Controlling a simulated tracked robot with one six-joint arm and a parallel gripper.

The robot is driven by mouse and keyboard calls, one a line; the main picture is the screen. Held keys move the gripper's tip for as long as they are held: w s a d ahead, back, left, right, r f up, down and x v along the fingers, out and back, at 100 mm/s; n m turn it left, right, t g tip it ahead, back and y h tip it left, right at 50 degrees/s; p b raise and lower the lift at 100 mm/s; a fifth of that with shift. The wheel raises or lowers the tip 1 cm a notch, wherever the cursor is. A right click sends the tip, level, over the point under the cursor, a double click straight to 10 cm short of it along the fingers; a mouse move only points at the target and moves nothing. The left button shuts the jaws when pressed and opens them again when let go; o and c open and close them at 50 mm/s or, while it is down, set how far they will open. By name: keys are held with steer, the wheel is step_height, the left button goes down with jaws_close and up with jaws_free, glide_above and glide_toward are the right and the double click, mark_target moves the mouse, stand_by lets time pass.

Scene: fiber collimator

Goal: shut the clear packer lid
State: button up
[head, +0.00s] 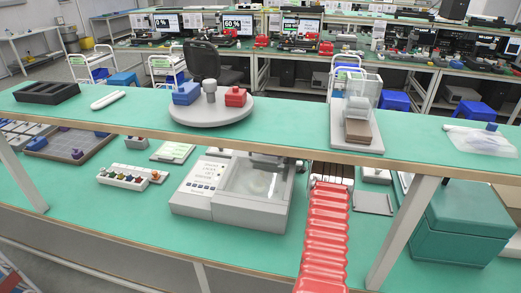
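A grey machine with a keypad panel (205,173) sits on the lower green surface near the middle. It looks like the packer. A clear window or lid (257,181) covers its right part, with a pale round shape beneath. The shelf edge hides part of its back, so I cannot tell how far the lid is open. I cannot make out my gripper's fingers.
The upper shelf (285,127) overhangs the machine. It holds a round grey turntable (210,112) with blue and red blocks, and a clear box (363,90) beside brown blocks. A teal case (462,222) stands at right. A rack of coloured knobs (129,176) is at left.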

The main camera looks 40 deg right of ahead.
steer(key=shift+c, duration=0.2)
jaws_close()
steer(key=shift+f, duration=0.1)
steer(key=shift+d+f+m, duration=0.1)
steer(key=shift+f+m, duration=0.2)
steer(key=shift+f, duration=0.45)
steer(key=shift+c, duration=1.5)
jaws_free()
steer(key=shift+w+f, duration=0.1)
steer(key=o, duration=0.3)
steer(key=shift+o, duration=0.2)
